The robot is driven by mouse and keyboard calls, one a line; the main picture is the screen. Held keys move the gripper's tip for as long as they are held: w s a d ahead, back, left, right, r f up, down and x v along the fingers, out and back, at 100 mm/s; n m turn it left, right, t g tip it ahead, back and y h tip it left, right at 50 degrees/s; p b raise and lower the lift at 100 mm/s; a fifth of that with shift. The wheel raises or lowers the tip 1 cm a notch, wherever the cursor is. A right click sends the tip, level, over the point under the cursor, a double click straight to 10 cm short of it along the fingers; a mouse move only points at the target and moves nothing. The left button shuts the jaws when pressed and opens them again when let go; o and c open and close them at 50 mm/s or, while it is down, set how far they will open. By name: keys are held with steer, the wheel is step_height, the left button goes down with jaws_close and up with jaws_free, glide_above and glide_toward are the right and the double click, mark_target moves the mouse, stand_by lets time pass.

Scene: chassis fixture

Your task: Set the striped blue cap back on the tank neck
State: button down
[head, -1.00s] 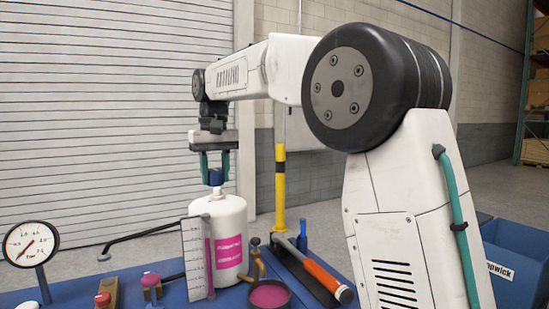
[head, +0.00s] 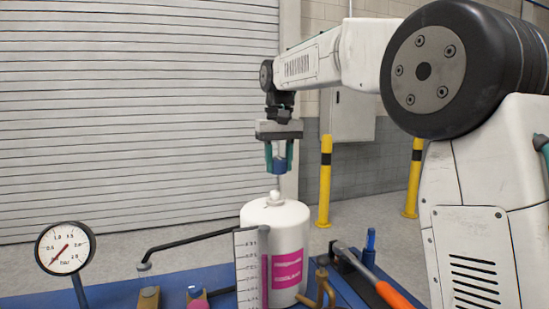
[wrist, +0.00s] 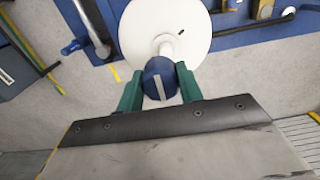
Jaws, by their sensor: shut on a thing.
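My gripper (head: 279,165) has teal fingers shut on the blue cap (head: 279,166). In the wrist view the cap (wrist: 158,79) has a pale stripe across its top and sits between the fingers (wrist: 160,88). The white tank (head: 275,245) with a magenta label stands upright on the blue bench. Its narrow neck (head: 274,195) rises from the top, below the cap in the head view, with a visible gap between them. In the wrist view the tank top (wrist: 190,25) lies past the cap, and the neck (wrist: 165,48) is partly hidden by the cap.
A clear scale plate (head: 250,270) stands in front of the tank. A dial gauge (head: 65,248) and a black bent rod (head: 190,243) are to the left. A brass valve (head: 322,285) and an orange-handled hammer (head: 385,290) are to the right. Yellow posts stand behind.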

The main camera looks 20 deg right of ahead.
mark_target(276, 191)
steer(key=f, duration=0.1)
steer(key=a+f, duration=0.1)
steer(key=f, duration=0.1)
steer(key=shift+f, duration=0.2)
steer(key=shift+s, duration=0.2)
steer(key=shift+f, duration=0.1)
stand_by(0.7)
steer(key=shift+f, duration=1.05)
steer(key=shift+f, duration=0.45)
steer(key=c, duration=0.9)
jaws_free()
steer(key=shift+o, duration=0.3)
steer(key=shift+r, duration=0.1)
